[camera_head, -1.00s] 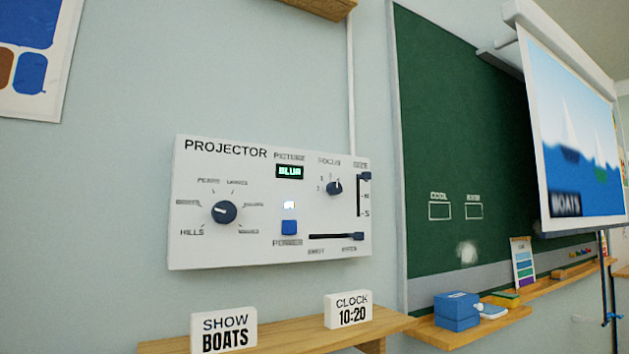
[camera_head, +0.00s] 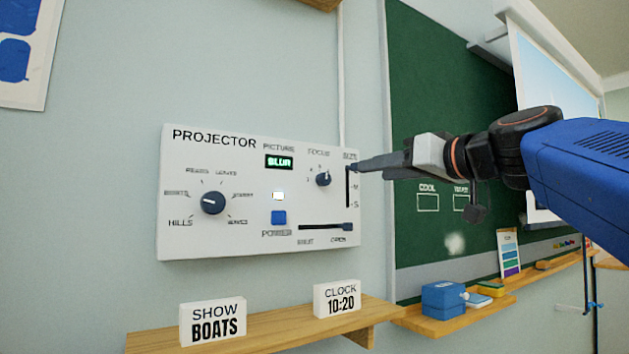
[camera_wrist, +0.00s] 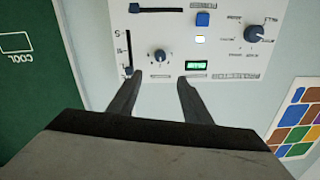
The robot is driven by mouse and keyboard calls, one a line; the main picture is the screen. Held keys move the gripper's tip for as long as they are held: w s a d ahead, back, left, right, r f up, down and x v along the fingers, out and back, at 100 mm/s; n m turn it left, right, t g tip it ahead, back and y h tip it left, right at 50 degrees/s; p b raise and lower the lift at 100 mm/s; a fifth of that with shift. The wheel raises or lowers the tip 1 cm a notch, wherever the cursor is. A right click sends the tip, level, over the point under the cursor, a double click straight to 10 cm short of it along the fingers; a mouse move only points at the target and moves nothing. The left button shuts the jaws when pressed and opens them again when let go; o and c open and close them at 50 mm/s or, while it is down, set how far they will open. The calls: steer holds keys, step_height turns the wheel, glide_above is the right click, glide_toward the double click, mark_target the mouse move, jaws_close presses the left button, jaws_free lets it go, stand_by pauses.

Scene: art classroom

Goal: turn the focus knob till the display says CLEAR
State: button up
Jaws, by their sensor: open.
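The white projector panel (camera_head: 180,245) is on the wall. Its focus knob (camera_head: 323,179) is small, dark and round, at the upper right of the panel. The green-lit display (camera_head: 279,162) reads BLUR. My gripper (camera_head: 353,167) is in front of the panel's right edge, covering the top of the size slider. In the wrist view my gripper (camera_wrist: 160,76) is open and empty. The focus knob (camera_wrist: 159,57) shows just beyond and between the fingertips, apparently untouched. The display (camera_wrist: 197,66) shows upside down, beside the right finger.
The picture knob (camera_head: 213,203), the blue power button (camera_head: 279,218) and a lower slider (camera_head: 326,227) share the panel. The size slider (camera_wrist: 128,71) is near the left fingertip. A wooden shelf (camera_head: 260,334) with SHOW BOATS and CLOCK 10:20 signs is below.

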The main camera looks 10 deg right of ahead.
mark_target(327, 179)
steer(key=x, duration=1.7)
steer(key=shift+w+a+f, duration=0.1)
steer(key=shift+f, duration=0.05)
steer(key=shift+c, duration=0.7)
steer(key=c, duration=0.9)
